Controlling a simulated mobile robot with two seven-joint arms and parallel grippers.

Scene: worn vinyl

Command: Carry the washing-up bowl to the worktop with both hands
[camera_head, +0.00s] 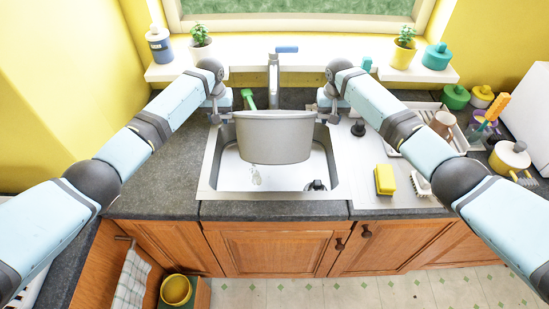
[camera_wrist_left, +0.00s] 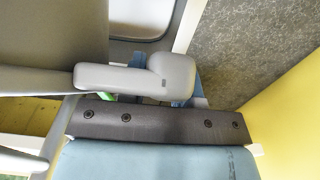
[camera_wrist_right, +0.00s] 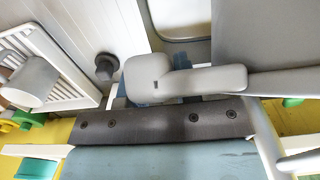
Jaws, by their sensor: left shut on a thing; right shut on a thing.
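The grey washing-up bowl (camera_head: 275,138) hangs over the sink (camera_head: 207,178), its side wall facing me. I cannot see into it. My left gripper (camera_head: 223,110) is shut on its left end and my right gripper (camera_head: 332,110) is shut on its right end. The bowl's grey wall also shows in the left wrist view (camera_wrist_left: 50,45) and in the right wrist view (camera_wrist_right: 265,45). The fingertips are partly hidden in the wrist views. The dark grey worktop (camera_head: 160,180) lies left of the sink and is bare there.
The tap (camera_head: 273,80) stands close behind the bowl. Right of the sink, a yellow sponge (camera_head: 385,180) and a white brush (camera_head: 421,184) lie on the drainer. A dish rack (camera_head: 395,140) and a cream pot (camera_head: 510,158) are farther right. Plants stand on the sill behind.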

